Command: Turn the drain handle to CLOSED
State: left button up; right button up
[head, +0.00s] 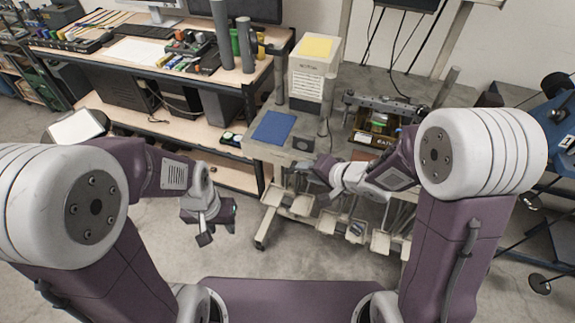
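I cannot pick out the drain handle or any CLOSED mark for certain. A grey cart (262,150) stands in front of me, with a small dark round part (303,144) on its front, too small to identify. My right gripper (300,168) is at the cart's front, just below that round part. Its fingers are small and dark here, and I cannot tell whether they touch anything or are open. My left gripper (208,238) hangs over the bare floor, left of the cart and apart from it. Its finger opening is unclear.
A blue mat (274,128), a white box unit (312,75) and a metal fixture (385,108) are on the cart. Pale open bins (300,204) line its lower front. A workbench (130,52) stands at left, blue equipment (556,130) at right. Floor between my arms is clear.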

aim_at(293, 173)
jog(key=b+x, duration=0.3)
jog(key=x, duration=0.5)
jog(key=shift+w+f, duration=0.1)
jog(key=shift+w, duration=0.05)
jog(key=shift+w+a+f, duration=0.1)
jog(key=shift+a+f, duration=0.05)
grip_shut()
